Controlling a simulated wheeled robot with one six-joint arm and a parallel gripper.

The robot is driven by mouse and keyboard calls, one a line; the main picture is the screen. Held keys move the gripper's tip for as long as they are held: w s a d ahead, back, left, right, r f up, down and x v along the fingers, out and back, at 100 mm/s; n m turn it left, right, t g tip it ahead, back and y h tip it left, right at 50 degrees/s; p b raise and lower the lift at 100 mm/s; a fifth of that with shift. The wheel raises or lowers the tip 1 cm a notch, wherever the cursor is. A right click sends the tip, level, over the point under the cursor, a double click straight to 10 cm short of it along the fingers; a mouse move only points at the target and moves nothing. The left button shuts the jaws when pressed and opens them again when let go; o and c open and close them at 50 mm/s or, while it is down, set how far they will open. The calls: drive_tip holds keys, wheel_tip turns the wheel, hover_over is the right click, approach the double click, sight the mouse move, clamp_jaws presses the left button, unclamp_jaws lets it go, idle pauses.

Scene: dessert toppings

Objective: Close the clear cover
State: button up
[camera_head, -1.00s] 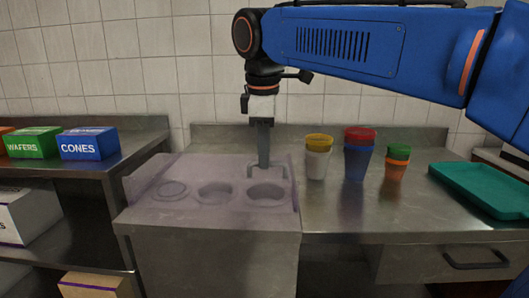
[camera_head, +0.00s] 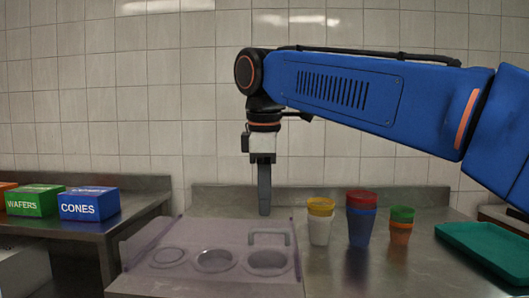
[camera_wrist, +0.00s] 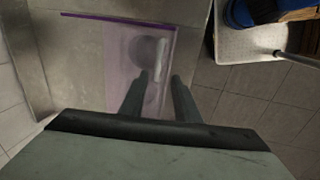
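The clear, purple-tinted cover (camera_head: 190,277) lies over the counter unit with three round wells showing through it. Its bar handle (camera_head: 270,237) stands up at the back right of the cover. The cover (camera_wrist: 118,60) also shows in the wrist view, with a bright purple edge and the pale handle (camera_wrist: 160,58) beyond my fingers. My gripper (camera_head: 264,212) points down just above and behind the handle, apart from it in the picture. In the wrist view its two fingers (camera_wrist: 158,82) are spread with nothing between them.
Stacked cups in yellow and white (camera_head: 320,225), red and blue (camera_head: 361,220), and green and orange (camera_head: 400,226) stand right of the cover. A teal tray (camera_head: 485,250) lies far right. Boxes of wafers (camera_head: 35,202) and cones (camera_head: 88,205) sit on the left shelf. A tiled wall stands behind.

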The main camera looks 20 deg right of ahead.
wheel_tip(320, 180, up, 11)
drive_tip(key=s, duration=0.2)
drive_tip(key=shift+a, duration=0.35)
drive_tip(key=shift+s+f, duration=0.1)
drive_tip(key=shift+s, duration=0.05)
